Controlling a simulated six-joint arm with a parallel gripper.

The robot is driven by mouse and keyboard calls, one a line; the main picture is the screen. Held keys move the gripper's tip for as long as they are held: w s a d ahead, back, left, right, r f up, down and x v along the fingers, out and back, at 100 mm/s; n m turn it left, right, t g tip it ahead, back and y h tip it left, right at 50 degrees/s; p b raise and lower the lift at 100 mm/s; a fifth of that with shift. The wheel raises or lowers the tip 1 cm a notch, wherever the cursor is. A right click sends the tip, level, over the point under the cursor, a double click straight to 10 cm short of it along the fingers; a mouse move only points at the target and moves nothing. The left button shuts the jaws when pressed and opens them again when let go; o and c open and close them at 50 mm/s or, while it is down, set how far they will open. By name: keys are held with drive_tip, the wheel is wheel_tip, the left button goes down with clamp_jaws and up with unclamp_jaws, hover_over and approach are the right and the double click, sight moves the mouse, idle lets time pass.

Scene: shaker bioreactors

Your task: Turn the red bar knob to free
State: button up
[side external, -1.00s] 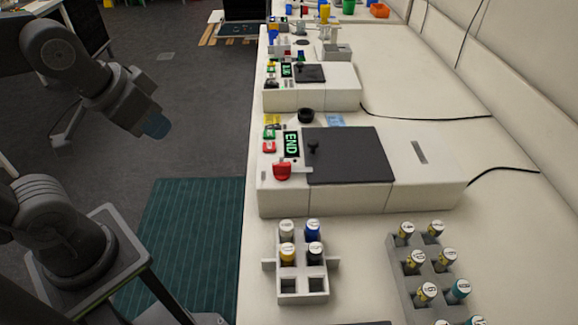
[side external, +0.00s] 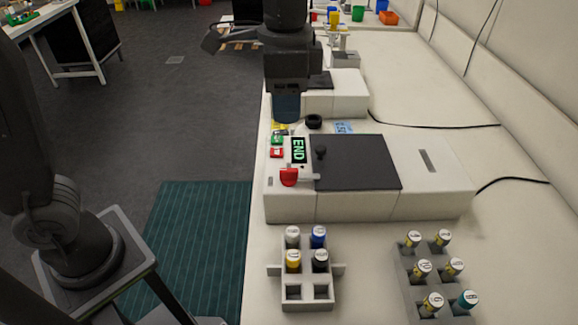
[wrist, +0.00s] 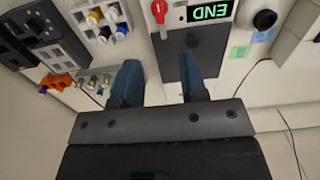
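The red bar knob (side external: 289,177) sits at the front left of the near white shaker machine (side external: 345,206), below its green END display (side external: 298,150). In the wrist view the knob (wrist: 159,10) is at the top, left of the display (wrist: 209,11). My gripper (side external: 286,107) is above the rear left end of this machine in the side view, apart from the knob. In the wrist view my gripper (wrist: 158,84) has its two blue fingers spread with nothing between them.
A dark plate (side external: 358,162) with a small black knob covers the machine's top. A black round knob (side external: 314,121) stands behind the display. A grey rack (side external: 307,270) with capped vials is in front. Another vial rack (side external: 405,285) is at right. A second machine (side external: 349,93) stands behind.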

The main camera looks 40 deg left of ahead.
sight(289, 170)
wheel_tip(289, 170, down, 14)
drive_tip(key=shift+w+d, duration=0.15)
idle(0.4)
drive_tip(key=shift+c, duration=0.3)
clamp_jaws()
